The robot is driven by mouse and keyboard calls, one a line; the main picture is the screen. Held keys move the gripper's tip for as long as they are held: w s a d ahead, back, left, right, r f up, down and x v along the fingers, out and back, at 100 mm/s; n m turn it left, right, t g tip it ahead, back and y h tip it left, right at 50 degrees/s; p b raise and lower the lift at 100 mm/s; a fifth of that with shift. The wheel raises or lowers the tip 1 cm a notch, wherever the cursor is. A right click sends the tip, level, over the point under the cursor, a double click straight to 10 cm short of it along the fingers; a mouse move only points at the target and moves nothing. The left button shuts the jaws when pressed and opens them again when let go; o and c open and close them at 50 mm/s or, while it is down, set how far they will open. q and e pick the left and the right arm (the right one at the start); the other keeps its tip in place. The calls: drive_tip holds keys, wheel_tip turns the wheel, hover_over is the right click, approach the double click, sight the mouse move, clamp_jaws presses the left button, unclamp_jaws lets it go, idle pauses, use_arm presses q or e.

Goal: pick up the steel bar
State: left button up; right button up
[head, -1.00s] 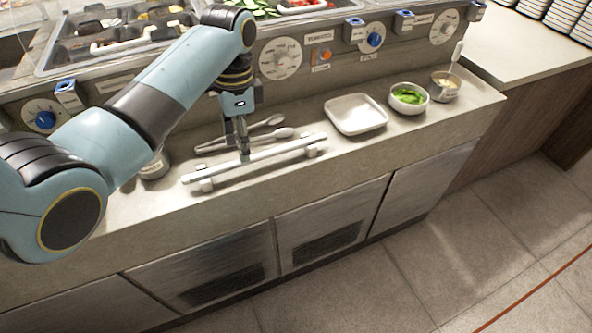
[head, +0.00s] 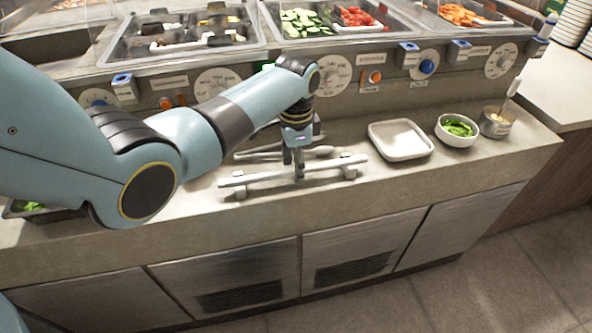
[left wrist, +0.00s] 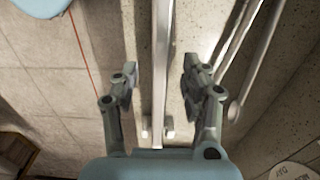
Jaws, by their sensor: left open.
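The steel bar (head: 255,178) is a long, thin, pale rod lying level across two small white supports near the front of the counter. My left gripper (head: 299,170) points down at about the middle of the bar, with its fingertips at the bar's height. In the left wrist view the bar (left wrist: 160,45) runs between the two spread fingers of the left gripper (left wrist: 158,78), with a gap on each side. The left gripper is open and holds nothing. My right gripper is not in view.
Tongs or spoons (head: 318,152) lie just behind the bar. To the right stand a white square dish (head: 383,150), a white bowl (head: 455,142) of greens and a metal cup (head: 493,130). A panel with knobs (head: 427,67) rises behind. The counter's front strip is clear.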

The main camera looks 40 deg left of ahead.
use_arm(q)
drive_tip(key=shift+f, duration=0.1)
clamp_jaws()
idle(0.7)
drive_tip(key=r, duration=0.4)
drive_tip(key=shift+d+r, duration=0.2)
drive_tip(key=shift+r, duration=0.05)
drive_tip(key=s+d+r, duration=0.4)
drive_tip(key=d+r, duration=0.2)
drive_tip(key=d, duration=0.4)
drive_tip(key=shift+s+r+p, duration=0.25)
drive_tip(key=shift+s+p, duration=0.05)
drive_tip(key=shift+s, duration=0.1)
